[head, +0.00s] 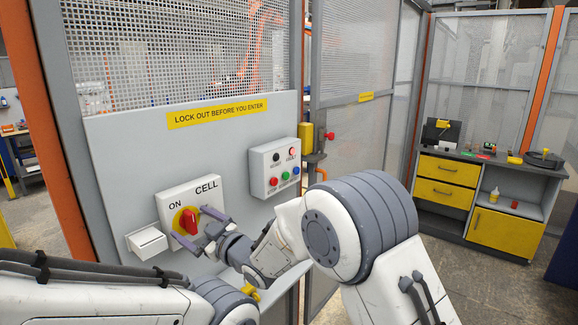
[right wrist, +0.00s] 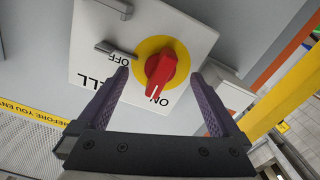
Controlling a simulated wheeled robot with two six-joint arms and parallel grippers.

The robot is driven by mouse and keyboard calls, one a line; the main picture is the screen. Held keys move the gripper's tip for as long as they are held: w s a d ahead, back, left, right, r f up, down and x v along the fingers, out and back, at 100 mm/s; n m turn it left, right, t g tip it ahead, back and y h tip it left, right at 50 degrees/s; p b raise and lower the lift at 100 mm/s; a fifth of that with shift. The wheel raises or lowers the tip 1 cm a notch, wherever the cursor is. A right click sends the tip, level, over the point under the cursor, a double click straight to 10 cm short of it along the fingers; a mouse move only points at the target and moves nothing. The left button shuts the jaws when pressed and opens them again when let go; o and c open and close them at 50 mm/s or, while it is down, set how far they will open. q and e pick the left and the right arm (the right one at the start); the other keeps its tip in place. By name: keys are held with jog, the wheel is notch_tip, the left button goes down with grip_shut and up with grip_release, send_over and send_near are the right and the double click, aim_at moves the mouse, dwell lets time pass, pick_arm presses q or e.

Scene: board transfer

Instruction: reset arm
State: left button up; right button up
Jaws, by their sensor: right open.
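The CELL switch is a red knob (head: 188,222) on a yellow disc, mounted on a white plate (head: 177,193) marked ON and CELL. In the right wrist view the red knob (right wrist: 160,72) lies between my two fingertips, with clear gaps on both sides. Its narrow end is towards the word ON; the word OFF shows beside the disc. My right gripper (head: 214,220) is open and empty in front of the switch, fingers either side of the knob. My left arm crosses the lower left of the head view; its gripper is not visible.
A control box (head: 275,168) with several coloured buttons is right of the switch. A white box (head: 147,243) juts out at its lower left. Mesh fencing (head: 180,60) rises behind. A workbench with yellow drawers (head: 447,170) stands far right.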

aim_at(194, 223)
jog(key=m+p, duration=0.1)
jog(key=p, duration=0.1)
jog(key=m+p, duration=0.2)
jog(key=p, duration=0.1)
jog(key=shift+r, duration=0.3)
jog(key=shift+s+d+f+m+b, duration=0.25)
jog(key=shift+s+d, duration=0.1)
jog(key=shift+d, duration=0.2)
jog(key=shift+s+d+f+m+b, duration=0.15)
jog(key=shift+s+d+b, duration=0.15)
jog(key=shift+d, duration=0.25)
jog(key=shift+s+d+r, duration=0.1)
jog(key=shift+s+d, duration=0.25)
jog(key=shift+d, duration=0.05)
